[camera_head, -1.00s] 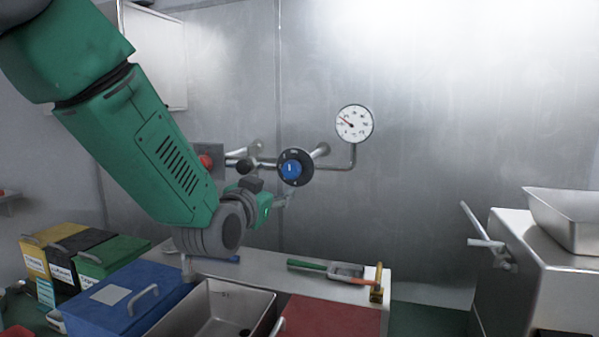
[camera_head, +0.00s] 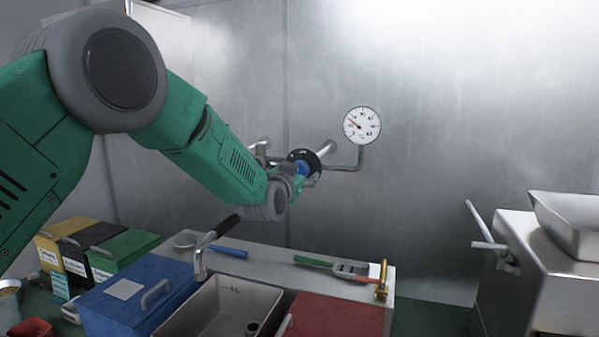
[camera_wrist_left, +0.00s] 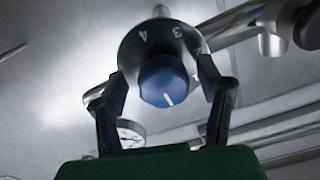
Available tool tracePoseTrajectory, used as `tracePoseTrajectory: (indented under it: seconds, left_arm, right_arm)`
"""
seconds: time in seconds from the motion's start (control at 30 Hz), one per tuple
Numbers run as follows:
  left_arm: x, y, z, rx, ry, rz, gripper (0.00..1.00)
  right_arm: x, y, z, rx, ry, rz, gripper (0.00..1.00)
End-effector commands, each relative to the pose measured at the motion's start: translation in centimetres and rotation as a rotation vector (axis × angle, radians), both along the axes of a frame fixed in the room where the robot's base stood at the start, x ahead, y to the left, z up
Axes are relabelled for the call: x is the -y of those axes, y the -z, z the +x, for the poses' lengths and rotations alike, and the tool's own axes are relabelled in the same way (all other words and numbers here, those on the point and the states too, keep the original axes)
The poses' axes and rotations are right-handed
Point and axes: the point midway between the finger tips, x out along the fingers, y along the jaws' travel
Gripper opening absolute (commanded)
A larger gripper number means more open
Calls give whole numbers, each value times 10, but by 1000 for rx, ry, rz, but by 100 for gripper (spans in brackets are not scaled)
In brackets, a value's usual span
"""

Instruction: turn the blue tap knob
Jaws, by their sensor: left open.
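The blue tap knob (camera_wrist_left: 163,82) sits on a round black dial (camera_wrist_left: 138,42) with white numbers in the left wrist view. A white line marks its face. In the head view the dial (camera_head: 305,157) is on the wall piping, and the blue knob (camera_head: 301,168) is partly covered by my left gripper (camera_head: 303,176). In the left wrist view my left gripper (camera_wrist_left: 165,84) is open, with one finger on each side of the knob. I cannot tell whether the fingers touch it. My right gripper is not in view.
A pressure gauge (camera_head: 362,125) stands right of the dial on a bent pipe (camera_head: 352,166). Below are a counter (camera_head: 270,262), a metal sink (camera_head: 222,305), a tap with a black handle (camera_head: 203,250) and a blue box (camera_head: 128,300). A metal machine (camera_head: 545,265) stands at right.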

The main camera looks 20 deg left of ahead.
Motion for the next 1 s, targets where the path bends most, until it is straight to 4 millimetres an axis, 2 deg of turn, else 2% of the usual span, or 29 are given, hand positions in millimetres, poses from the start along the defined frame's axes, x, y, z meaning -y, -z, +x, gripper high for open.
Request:
tracePoseTrajectory:
  seconds: [0.27, 0.4, 0.77, 1.0]
  left_arm:
    - [0, 0, 1, 0, 0, 0, 61]
    - [0, 0, 1, 0, 0, 0, 11]
    - [0, 1, 1, -1, 0, -32, 11]
    - [0, 2, 1, -6, 0, -163, 11]
  right_arm:
    - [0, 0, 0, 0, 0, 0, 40]
    - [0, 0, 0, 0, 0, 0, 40]
    - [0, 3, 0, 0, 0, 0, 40]
    - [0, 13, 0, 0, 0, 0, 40]
